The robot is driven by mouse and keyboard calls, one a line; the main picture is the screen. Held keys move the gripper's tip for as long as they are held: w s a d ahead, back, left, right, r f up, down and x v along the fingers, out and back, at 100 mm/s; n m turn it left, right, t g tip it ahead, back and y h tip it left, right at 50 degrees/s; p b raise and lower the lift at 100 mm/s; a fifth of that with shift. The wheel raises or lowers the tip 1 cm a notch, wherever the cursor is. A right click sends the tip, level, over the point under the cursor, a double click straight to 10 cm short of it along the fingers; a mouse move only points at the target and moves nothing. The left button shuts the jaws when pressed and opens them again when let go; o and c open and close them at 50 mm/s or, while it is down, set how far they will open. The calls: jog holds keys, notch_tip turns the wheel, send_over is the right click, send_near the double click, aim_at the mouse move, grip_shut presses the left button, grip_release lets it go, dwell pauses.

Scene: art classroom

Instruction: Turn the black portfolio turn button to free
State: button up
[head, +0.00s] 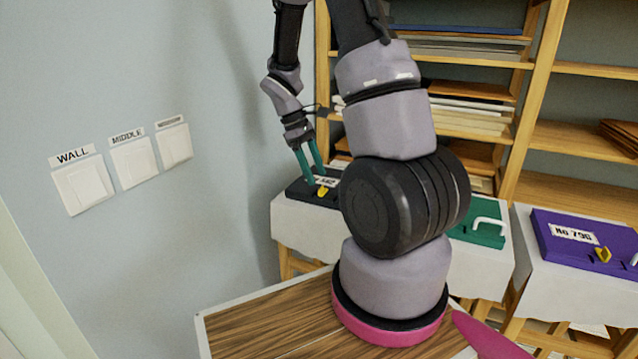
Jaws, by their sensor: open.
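The black portfolio (299,191) lies on a white-covered stand in the middle of the view, close to the wall. It has a white label and a yellow turn button (322,191) near its front edge. My gripper (315,180), with teal fingers, points down at the portfolio just above or at the label and turn button. Its fingers are apart and nothing shows between them. I cannot tell whether a fingertip touches the button. My arm hides the portfolio's right part.
A green portfolio (478,232) with a white handle and a purple portfolio (575,262) with a yellow turn button lie on white-covered stands to the right. Wooden shelves (541,85) stand behind. Wall switches (135,162) are at left.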

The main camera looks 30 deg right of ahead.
aim_at(321, 187)
jog(key=shift+x, duration=1.85)
grip_shut()
